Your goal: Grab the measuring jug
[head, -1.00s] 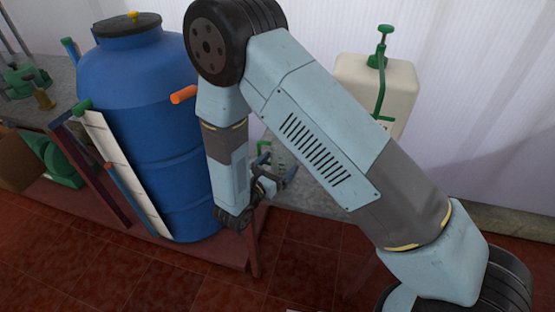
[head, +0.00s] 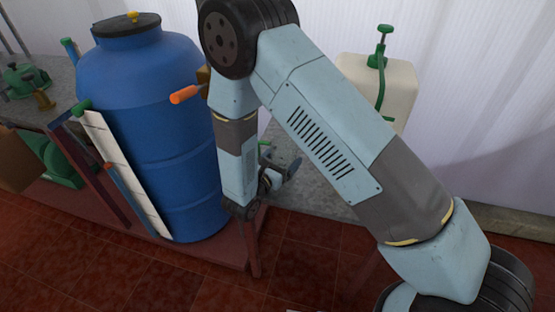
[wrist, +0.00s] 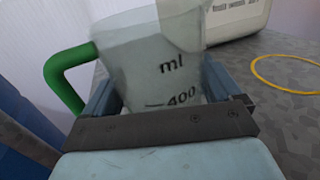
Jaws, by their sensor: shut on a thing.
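The measuring jug (wrist: 150,62) is clear, with dark "ml" and "400" marks and a green handle (wrist: 62,78) on its left in the wrist view. My gripper (wrist: 160,88) has its jaws on either side of the jug's body and is shut on it. The jug's lower part is hidden behind the gripper, and its top is cut by the frame edge. In the head view my gripper (head: 283,172) is beyond my arm, over the grey bench. The jug is mostly hidden there; a small bit of green shows beside the gripper.
A large blue barrel (head: 165,130) with an orange spout (head: 185,94) stands close left of my arm. A white sprayer tank (head: 400,90) with a green pump stands behind right. A yellow ring (wrist: 284,74) lies on the speckled grey bench (head: 318,190).

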